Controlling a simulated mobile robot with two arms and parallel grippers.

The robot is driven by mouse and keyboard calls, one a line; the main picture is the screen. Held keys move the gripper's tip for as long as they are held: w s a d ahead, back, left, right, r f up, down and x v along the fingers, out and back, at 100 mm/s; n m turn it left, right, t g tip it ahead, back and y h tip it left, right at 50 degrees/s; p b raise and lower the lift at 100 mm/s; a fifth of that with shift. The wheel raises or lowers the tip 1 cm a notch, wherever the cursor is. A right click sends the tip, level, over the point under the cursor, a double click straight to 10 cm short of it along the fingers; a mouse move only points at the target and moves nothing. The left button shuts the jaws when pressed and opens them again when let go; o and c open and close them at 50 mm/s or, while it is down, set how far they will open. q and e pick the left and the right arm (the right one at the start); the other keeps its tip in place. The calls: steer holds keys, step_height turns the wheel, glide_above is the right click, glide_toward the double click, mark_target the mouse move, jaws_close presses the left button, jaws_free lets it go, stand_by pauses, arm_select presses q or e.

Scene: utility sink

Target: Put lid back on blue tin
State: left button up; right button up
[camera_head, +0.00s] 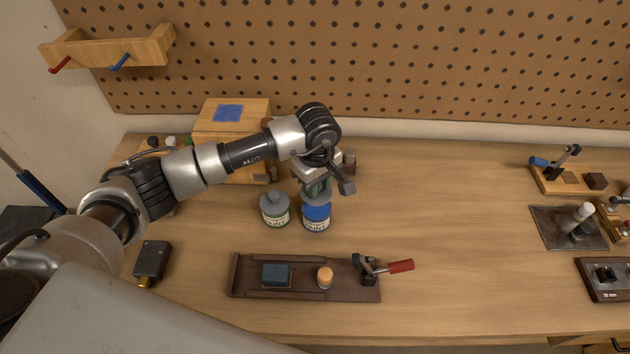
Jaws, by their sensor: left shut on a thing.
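The blue tin (316,212) stands upright on the workbench, with a pale label band low on its side. My left gripper (318,188) is right above it, pointing down, and is shut on the grey lid (315,198). The lid is at the top of the blue tin; the gripper partly hides it, and I cannot tell whether it is fully seated. A green tin (275,211) with a grey top stands close on the left of the blue tin. My right gripper is not in view.
A wooden fixture (305,293) with a red-handled clamp (400,266) lies in front of the tins. A wooden box (230,120) stands behind, and a dark device (152,260) lies at left.

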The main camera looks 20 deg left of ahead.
arm_select(q)
step_height(320, 180, down, 4)
steer(key=shift+r+b, duration=0.1)
steer(key=shift+b, duration=0.85)
steer(key=shift+f+b, duration=0.7)
steer(key=shift+b, duration=0.05)
steer(key=shift+b, duration=0.6)
stand_by(0.5)
steer(key=shift+f+b, duration=0.15)
steer(key=shift+b, duration=0.65)
stand_by(0.6)
stand_by(0.4)
steer(key=o, duration=1)
steer(key=shift+o, duration=0.3)
